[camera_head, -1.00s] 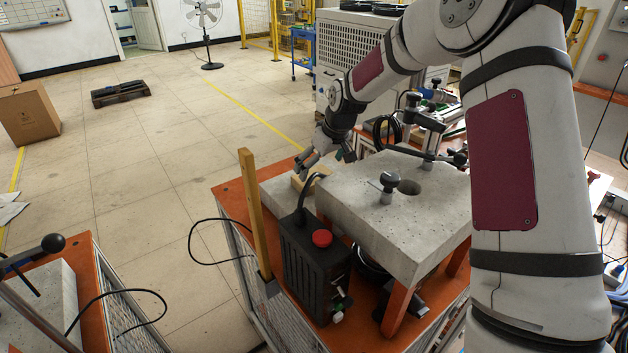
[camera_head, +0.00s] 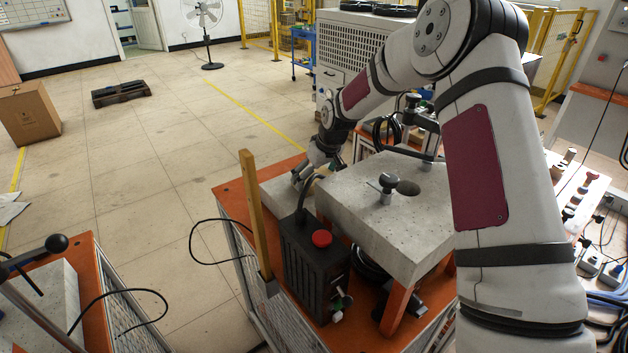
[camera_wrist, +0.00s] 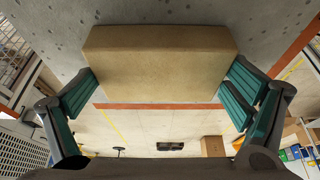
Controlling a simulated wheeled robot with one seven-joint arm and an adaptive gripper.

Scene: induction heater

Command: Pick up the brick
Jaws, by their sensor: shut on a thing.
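The tan brick (camera_wrist: 158,62) lies crosswise between the two teal-padded fingers of my gripper (camera_wrist: 158,88) in the wrist view, with a finger pressed at each end. A speckled grey concrete surface (camera_wrist: 270,25) shows behind the brick. In the head view my gripper (camera_head: 317,172) is low over a grey slab (camera_head: 275,191) at the far end of the orange-topped cart. The brick can hardly be made out there behind the fingers and the black box. I cannot tell whether it still touches the slab.
A black box with a red button (camera_head: 321,239) and an upright wooden post (camera_head: 254,212) stand near my gripper. Open floor lies left of the cart.

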